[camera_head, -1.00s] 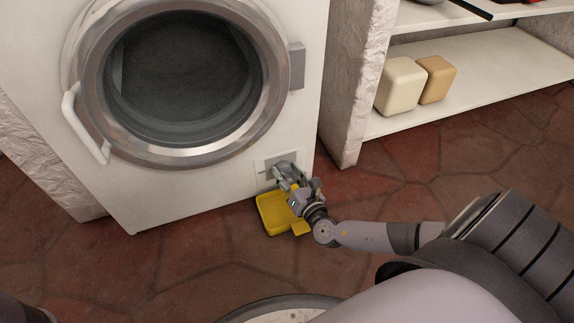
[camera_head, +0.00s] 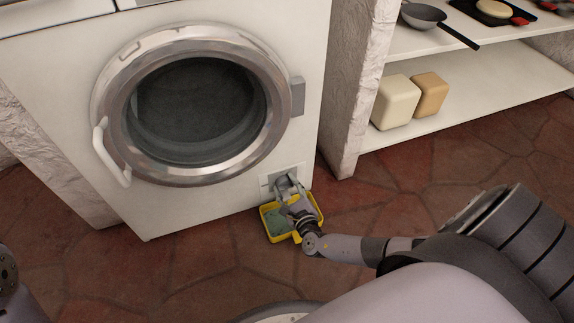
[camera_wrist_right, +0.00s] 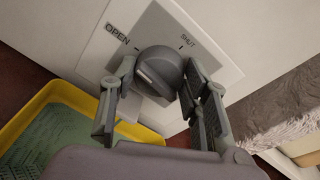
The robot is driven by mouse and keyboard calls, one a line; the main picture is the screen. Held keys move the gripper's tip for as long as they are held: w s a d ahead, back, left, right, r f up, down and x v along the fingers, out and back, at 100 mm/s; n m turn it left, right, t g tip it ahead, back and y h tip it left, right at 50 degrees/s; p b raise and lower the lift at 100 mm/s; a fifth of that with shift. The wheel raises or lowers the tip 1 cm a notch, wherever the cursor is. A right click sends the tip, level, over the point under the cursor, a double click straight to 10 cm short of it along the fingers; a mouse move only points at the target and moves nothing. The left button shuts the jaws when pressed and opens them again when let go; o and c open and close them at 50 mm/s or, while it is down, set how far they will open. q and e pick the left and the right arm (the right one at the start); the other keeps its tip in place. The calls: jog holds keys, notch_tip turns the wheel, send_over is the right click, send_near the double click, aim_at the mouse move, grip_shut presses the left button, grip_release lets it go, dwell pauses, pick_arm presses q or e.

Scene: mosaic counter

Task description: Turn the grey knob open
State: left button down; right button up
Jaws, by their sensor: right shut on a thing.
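The grey knob (camera_wrist_right: 160,66) sits on a light panel low on the front of the white washing machine (camera_head: 228,203). In the right wrist view, "OPEN" is printed to its left and "SHUT" to its upper right. My right gripper (camera_head: 288,186) has a finger on each side of the knob and is shut on it. In the head view the gripper mostly hides the knob. My left gripper is out of view.
The round machine door (camera_head: 190,110) is closed above the panel. A rough white wall end (camera_head: 362,90) and a shelf (camera_head: 470,105) with two blocks stand at the right.

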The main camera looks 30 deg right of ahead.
jog(key=shift+n+p, duration=0.35)
jog(key=shift+n, duration=0.25)
jog(key=o, duration=0.9)
jog(key=v, duration=1.2)
jog(key=shift+a, duration=0.1)
